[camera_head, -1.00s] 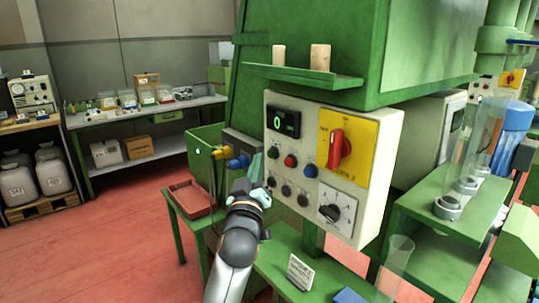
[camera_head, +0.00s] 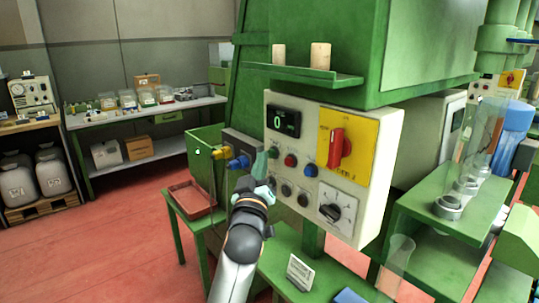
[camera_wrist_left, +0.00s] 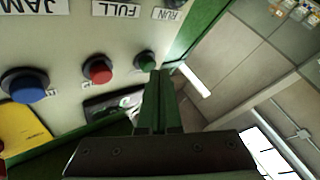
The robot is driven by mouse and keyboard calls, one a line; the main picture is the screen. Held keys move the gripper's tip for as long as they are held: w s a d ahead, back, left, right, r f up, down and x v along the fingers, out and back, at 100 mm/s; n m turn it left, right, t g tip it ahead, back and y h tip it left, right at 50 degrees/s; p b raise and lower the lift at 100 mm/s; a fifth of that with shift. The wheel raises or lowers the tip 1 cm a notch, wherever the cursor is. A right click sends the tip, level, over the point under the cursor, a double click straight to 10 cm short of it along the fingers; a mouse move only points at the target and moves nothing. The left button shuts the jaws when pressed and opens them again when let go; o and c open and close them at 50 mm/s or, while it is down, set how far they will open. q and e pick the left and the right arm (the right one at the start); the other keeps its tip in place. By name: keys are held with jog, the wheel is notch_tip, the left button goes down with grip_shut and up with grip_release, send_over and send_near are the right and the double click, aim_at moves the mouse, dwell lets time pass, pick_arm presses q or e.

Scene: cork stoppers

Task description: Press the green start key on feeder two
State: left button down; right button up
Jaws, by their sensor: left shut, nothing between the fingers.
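The control panel (camera_head: 378,190) of a green machine faces me, with a green key (camera_head: 272,153), a red key (camera_head: 291,160) and a blue key (camera_head: 310,170) in a row. My left gripper (camera_head: 262,158) is shut and empty, its green fingers just left of the green key. In the left wrist view, the fingertips (camera_wrist_left: 158,74) are close by the green key (camera_wrist_left: 146,60) and overlap its edge; I cannot tell whether they touch. The red key (camera_wrist_left: 98,70) and blue key (camera_wrist_left: 25,86) lie further left there. My right gripper is out of view.
A black display (camera_head: 283,122) reads 0, and a red rotary switch (camera_head: 340,148) sits on a yellow plate. A grey box with yellow and blue connectors (camera_head: 238,162) is left of the gripper. A green shelf (camera_head: 305,76) holding two corks juts out above the panel.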

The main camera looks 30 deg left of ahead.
pick_arm(q)
jog(key=shift+w+d, duration=0.2)
jog(key=shift+w, duration=0.2)
jog(key=shift+s+a+r, duration=0.1)
jog(key=shift+s, duration=0.05)
dwell(0.5)
jog(key=shift+s+a+p, duration=0.1)
jog(key=shift+s+p, duration=0.2)
jog(key=shift+s, duration=0.4)
jog(key=s, duration=0.1)
jog(key=s+a+p, duration=0.1)
jog(key=s, duration=0.1)
jog(key=s+a+p, duration=0.1)
jog(key=shift+s, duration=0.3)
dwell(0.6)
